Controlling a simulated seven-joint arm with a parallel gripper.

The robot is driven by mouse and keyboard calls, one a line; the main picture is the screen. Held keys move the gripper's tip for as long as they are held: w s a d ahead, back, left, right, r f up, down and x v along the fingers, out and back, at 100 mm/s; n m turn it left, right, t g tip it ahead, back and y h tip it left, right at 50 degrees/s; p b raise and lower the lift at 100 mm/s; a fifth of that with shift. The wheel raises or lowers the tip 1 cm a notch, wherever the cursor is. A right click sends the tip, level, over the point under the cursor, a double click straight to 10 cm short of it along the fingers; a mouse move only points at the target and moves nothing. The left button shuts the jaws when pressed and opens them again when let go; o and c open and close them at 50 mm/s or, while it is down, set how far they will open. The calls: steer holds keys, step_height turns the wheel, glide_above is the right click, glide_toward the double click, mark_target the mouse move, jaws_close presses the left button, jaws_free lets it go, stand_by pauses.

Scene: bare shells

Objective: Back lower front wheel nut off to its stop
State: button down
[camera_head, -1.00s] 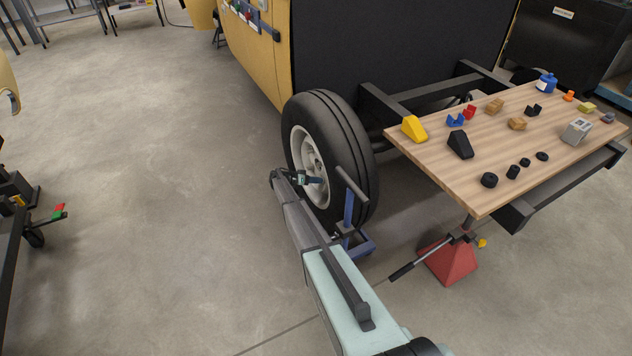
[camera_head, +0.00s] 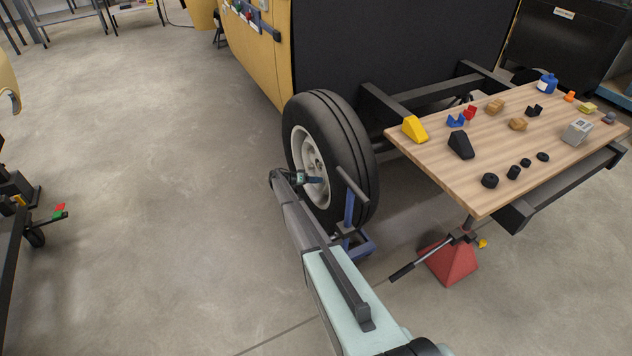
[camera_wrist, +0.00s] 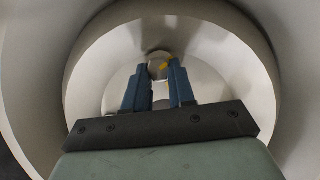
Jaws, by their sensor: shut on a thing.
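The front wheel (camera_head: 314,160) has a black tyre and a pale rim and stands beside the yellow body shell. In the wrist view the pale wheel rim (camera_wrist: 215,60) surrounds my gripper (camera_wrist: 160,72). Its two blue fingers are shut on a small round metal wheel nut (camera_wrist: 157,68) with a yellow mark. The nut's lower part is hidden between the fingers. In the head view my gripper (camera_head: 312,180) reaches into the wheel from the front left, and the nut cannot be made out there.
A blue stand (camera_head: 350,215) is close beside the tyre, right of my gripper. A wooden table (camera_head: 455,185) with several small parts is at the right. A red jack stand (camera_head: 450,262) is below it. The floor at left is open.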

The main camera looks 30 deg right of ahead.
steer(key=c, duration=0.9)
jaws_free()
steer(key=shift+c, duration=0.2)
steer(key=v, duration=1.3)
steer(key=shift+w+a, duration=0.15)
steer(key=shift+a, duration=0.2)
steer(key=shift+r, duration=0.1)
